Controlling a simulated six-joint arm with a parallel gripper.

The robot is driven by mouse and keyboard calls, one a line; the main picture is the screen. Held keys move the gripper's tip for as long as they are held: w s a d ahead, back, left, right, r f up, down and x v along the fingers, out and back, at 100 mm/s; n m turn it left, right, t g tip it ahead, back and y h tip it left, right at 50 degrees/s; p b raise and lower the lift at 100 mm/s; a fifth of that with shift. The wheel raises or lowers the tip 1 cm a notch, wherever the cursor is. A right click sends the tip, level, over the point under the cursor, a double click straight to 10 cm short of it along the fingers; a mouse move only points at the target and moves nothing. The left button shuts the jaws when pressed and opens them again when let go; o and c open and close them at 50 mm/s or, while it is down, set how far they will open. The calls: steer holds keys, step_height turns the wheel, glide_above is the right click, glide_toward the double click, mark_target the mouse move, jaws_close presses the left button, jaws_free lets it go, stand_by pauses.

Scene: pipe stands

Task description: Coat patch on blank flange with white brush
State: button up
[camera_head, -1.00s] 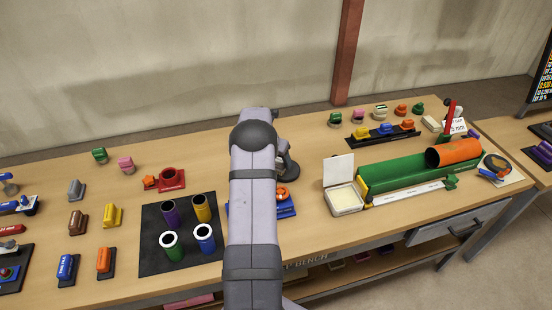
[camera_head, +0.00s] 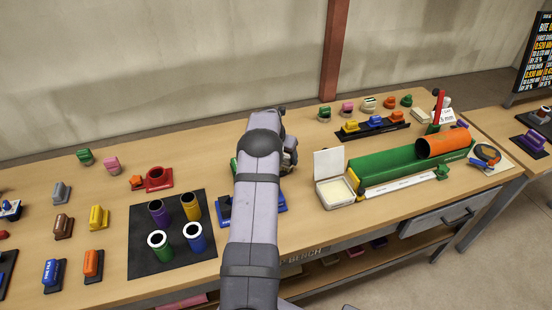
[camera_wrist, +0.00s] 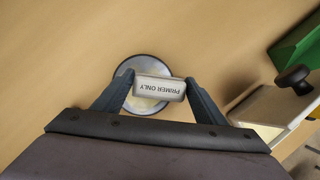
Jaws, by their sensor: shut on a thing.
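In the wrist view my gripper (camera_wrist: 158,86) is shut on a small white block marked "PRIMER ONLY", which I take to be the white brush (camera_wrist: 160,92). The blank flange (camera_wrist: 140,63) is a round disc with a dark rim on the bench, directly behind the brush in this view. A pale yellow patch (camera_wrist: 145,105) shows on its face, partly covered by the brush and fingers. I cannot tell whether the brush touches it. In the head view my arm hides the flange and the brush.
A white open-lidded box (camera_head: 336,191) stands right of my arm, beside a green trough (camera_head: 390,168) with an orange pipe (camera_head: 443,143). A blue stand (camera_head: 225,209) is partly behind my arm. Left of it, several coloured tubes stand on a black mat (camera_head: 188,264).

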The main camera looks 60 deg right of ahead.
steer(key=shift+s+d, duration=0.8)
steer(key=shift+d, duration=0.05)
steer(key=shift+d+f, duration=0.1)
steer(key=shift+d, duration=0.1)
steer(key=shift+w+d+b, duration=0.35)
steer(key=shift+w+b, duration=0.05)
steer(key=shift+b, duration=0.15)
steer(key=shift+w, duration=0.25)
steer(key=shift+w+a, duration=0.65)
steer(key=shift+a, duration=0.2)
steer(key=shift+w+a+b, duration=0.75)
steer(key=shift+w+a, duration=1.5)
steer(key=shift+a, duration=0.2)
steer(key=shift+w, duration=0.2)
steer(key=shift+w+d+p, duration=0.45)
steer(key=shift+s+d+p, duration=0.3)
steer(key=shift+s+d, duration=1.3)
steer(key=shift+d, duration=0.1)
steer(key=shift+s+d+b, duration=0.4)
steer(key=shift+s+d, duration=1.1)
steer(key=shift+d, duration=0.2)
step_height(320, 180, up, 3)
steer(key=shift+d+p, duration=0.1)
steer(key=shift+p, duration=0.55)
steer(key=shift+r+p, duration=0.55)
steer(key=shift+r, duration=0.15)
steer(key=shift+r+p, duration=1.6)
steer(key=shift+r, duration=0.45)
